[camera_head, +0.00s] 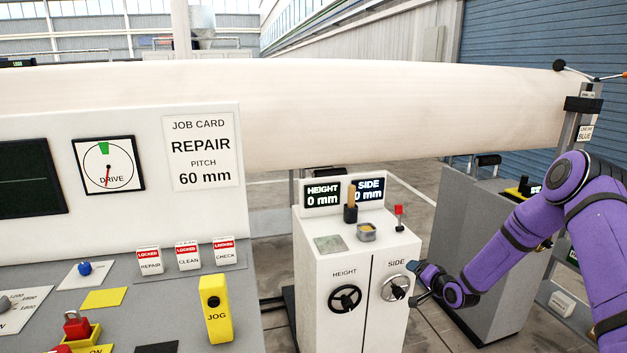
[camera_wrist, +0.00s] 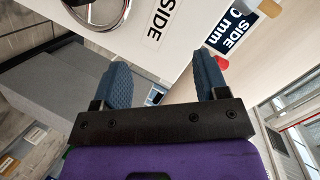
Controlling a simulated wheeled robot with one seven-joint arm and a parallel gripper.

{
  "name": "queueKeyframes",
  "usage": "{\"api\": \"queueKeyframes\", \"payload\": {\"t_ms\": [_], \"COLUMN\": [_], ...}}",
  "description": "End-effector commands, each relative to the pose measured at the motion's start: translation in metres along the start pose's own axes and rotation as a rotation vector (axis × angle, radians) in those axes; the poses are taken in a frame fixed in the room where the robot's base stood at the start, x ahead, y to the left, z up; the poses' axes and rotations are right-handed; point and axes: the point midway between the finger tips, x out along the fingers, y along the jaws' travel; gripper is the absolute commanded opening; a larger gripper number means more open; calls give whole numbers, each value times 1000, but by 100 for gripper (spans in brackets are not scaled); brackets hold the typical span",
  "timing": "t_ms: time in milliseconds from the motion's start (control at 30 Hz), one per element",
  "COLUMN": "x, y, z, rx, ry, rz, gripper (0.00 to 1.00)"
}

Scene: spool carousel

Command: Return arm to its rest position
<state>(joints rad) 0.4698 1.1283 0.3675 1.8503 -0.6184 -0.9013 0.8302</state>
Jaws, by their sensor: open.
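My purple arm (camera_head: 520,222) reaches in from the right in the head view, bent at the elbow. My gripper (camera_head: 412,283) is at the right side of the white cabinet (camera_head: 335,262), close to the SIDE handwheel (camera_head: 396,288). In the wrist view my gripper (camera_wrist: 165,85) has its two blue fingers spread apart with nothing between them. The SIDE label and part of the silver wheel (camera_wrist: 95,12) lie beyond the fingers. I cannot tell whether a finger touches the wheel. The HEIGHT handwheel (camera_head: 345,298) is to the left.
A long white roll (camera_head: 350,110) spans the back. The displays read HEIGHT 0 mm (camera_head: 322,195) and SIDE 0 mm (camera_head: 370,190). A grey cabinet (camera_head: 470,235) stands right of the white one. The control desk (camera_head: 250,325) with a yellow JOG box (camera_head: 216,308) is at left.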

Motion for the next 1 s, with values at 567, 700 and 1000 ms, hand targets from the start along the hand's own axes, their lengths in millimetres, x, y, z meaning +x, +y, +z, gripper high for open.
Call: {"api": "queueKeyframes", "payload": {"t_ms": [567,700,1000], "x": [-85,-117,-198], "y": [-142,-175,-239], "z": [-75,-86,-97], "rx": [-398,-469,-589], "ry": [-130,-154,-202], "rz": [293,363,498], "gripper": [67,67,67]}}
